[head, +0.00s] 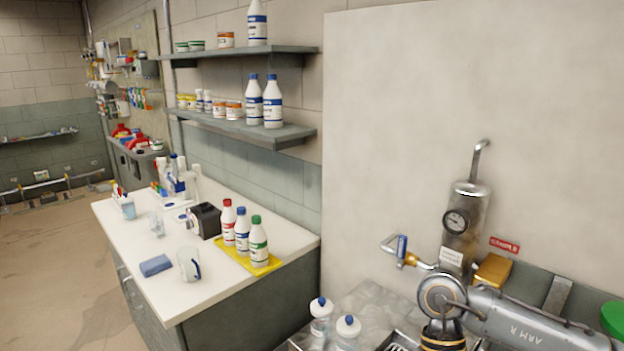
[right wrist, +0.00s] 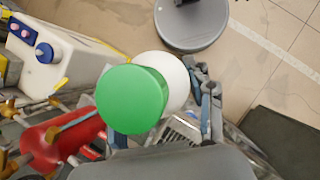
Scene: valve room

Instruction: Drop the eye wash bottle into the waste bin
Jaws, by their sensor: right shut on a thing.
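In the right wrist view, a white bottle (right wrist: 175,76) with a wide green cap (right wrist: 131,104) is seen nearly end-on; I take it to be the eye wash bottle, though no label shows. My right gripper (right wrist: 205,100) is shut on it, with grey finger parts beside it; the other finger is mostly hidden. In the head view my right arm reaches in at the lower right and bends down, so the gripper itself is below the picture. My left gripper is in neither view. I cannot make out a waste bin for certain.
Two clear blue-capped bottles (head: 320,318) stand at the bottom centre. A steel cylinder with a gauge (head: 457,222) is on the wall. The white counter (head: 150,225) holds several bottles. The wrist view shows a white container (right wrist: 70,60), a red object (right wrist: 55,140) and open floor (right wrist: 270,50).

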